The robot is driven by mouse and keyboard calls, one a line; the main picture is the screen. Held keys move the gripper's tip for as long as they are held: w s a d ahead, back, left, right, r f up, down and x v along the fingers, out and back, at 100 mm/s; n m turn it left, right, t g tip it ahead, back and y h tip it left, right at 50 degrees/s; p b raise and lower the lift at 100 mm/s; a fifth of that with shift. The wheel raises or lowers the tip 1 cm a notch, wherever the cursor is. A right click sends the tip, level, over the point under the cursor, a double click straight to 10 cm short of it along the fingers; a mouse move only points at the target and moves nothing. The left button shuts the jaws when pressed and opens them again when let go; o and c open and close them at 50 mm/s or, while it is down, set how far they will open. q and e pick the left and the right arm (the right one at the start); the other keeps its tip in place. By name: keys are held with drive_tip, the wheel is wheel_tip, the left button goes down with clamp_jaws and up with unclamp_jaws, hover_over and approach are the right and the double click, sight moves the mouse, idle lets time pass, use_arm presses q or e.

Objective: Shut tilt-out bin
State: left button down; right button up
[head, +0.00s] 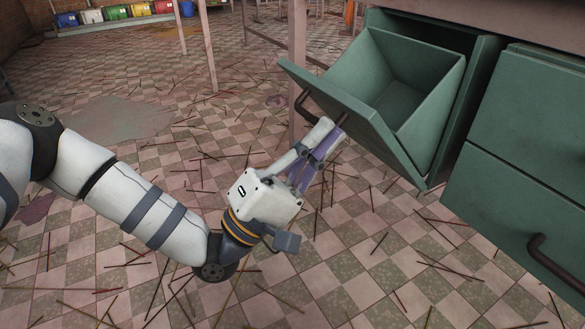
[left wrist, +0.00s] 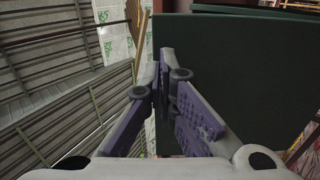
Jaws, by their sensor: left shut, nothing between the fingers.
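The green tilt-out bin (head: 343,108) hangs tilted open from the cabinet in the head view, its empty inside showing. It has a dark bar handle (head: 308,106) on its outer front face. My left gripper (head: 334,124) is shut and empty, with its fingertips close to the front face beside the handle. I cannot tell whether the fingertips touch it. In the left wrist view a dark green panel (left wrist: 245,75) fills the right side behind the shut fingers (left wrist: 167,72). My right gripper is not in view.
Green drawers (head: 530,120) with a dark handle (head: 560,268) stand right of the bin. Table legs (head: 207,45) stand behind. Thin sticks litter the tiled floor (head: 350,265). Several coloured bins (head: 115,13) line the far wall.

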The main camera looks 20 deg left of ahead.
use_arm(q)
drive_tip(key=shift+x, duration=1.05)
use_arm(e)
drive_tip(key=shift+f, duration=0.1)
